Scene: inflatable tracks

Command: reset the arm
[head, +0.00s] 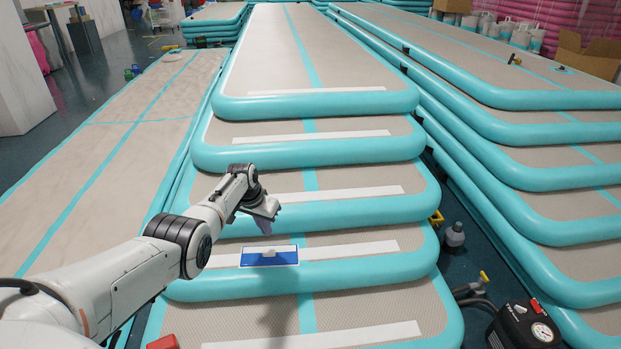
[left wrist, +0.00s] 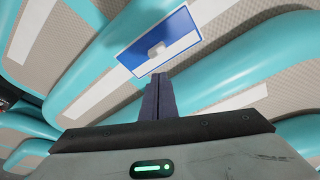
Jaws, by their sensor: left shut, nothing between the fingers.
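My left arm reaches in from the left in the head view. Its gripper (head: 264,225) hangs over the stacked inflatable tracks, its fingers together and empty. In the left wrist view the two dark fingers of the left gripper (left wrist: 157,82) are pressed side by side with nothing between them. A blue and white flat plate (head: 269,256) with a small white piece on it lies on a track step just beyond the fingertips. It also shows in the left wrist view (left wrist: 158,42), apart from the fingers as far as I can tell. My right gripper is in neither view.
A stepped stack of beige and turquoise tracks (head: 316,104) fills the middle, with another stack (head: 480,80) at right. A black pump (head: 522,325) and a grey bottle (head: 454,236) stand in the right gap. A flat track (head: 95,140) lies at left.

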